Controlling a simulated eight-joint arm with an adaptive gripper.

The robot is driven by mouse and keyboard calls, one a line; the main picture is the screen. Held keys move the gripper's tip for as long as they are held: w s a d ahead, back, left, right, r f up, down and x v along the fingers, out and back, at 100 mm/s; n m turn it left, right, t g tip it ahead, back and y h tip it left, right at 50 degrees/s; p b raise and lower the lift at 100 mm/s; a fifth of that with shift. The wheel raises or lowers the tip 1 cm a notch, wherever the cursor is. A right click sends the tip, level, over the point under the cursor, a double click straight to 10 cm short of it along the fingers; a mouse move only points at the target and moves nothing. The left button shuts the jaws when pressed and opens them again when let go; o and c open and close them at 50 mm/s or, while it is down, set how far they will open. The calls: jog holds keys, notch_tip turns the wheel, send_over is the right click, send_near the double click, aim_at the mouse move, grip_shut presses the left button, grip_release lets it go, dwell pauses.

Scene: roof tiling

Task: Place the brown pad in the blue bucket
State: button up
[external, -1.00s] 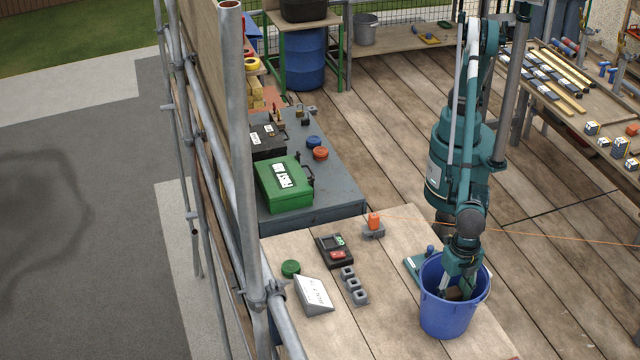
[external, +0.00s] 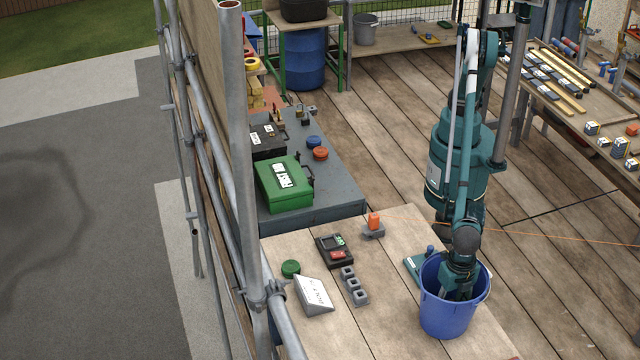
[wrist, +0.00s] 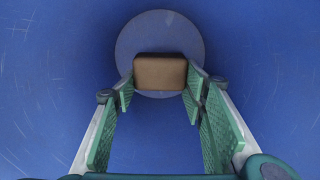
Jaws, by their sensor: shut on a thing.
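The blue bucket (external: 448,318) stands upright at the front right of the wooden table. My gripper (external: 457,292) is down inside it, its fingertips hidden by the near wall in the external view. In the wrist view, the brown pad (wrist: 160,72) sits between the two green-lined fingers, touching or nearly touching both tips. My gripper is shut on the pad. The bucket's round floor shows behind the pad; I cannot tell whether the pad touches it. The pad is hidden in the external view.
Beside the bucket lies a teal flat tool (external: 416,268). Further left on the table are small grey blocks (external: 354,285), a black box with a red button (external: 335,251), a sloped white-faced block (external: 314,295) and an orange-topped block (external: 374,224).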

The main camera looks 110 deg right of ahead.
jog(key=shift+f, duration=1.7)
jog(key=shift+f, duration=0.15)
jog(key=o, duration=0.7)
jog(key=shift+o, duration=0.2)
notch_tip(320, 180, up, 12)
jog(key=shift+r+p, duration=0.15)
jog(key=shift+p, duration=0.15)
jog(key=shift+r, duration=0.1)
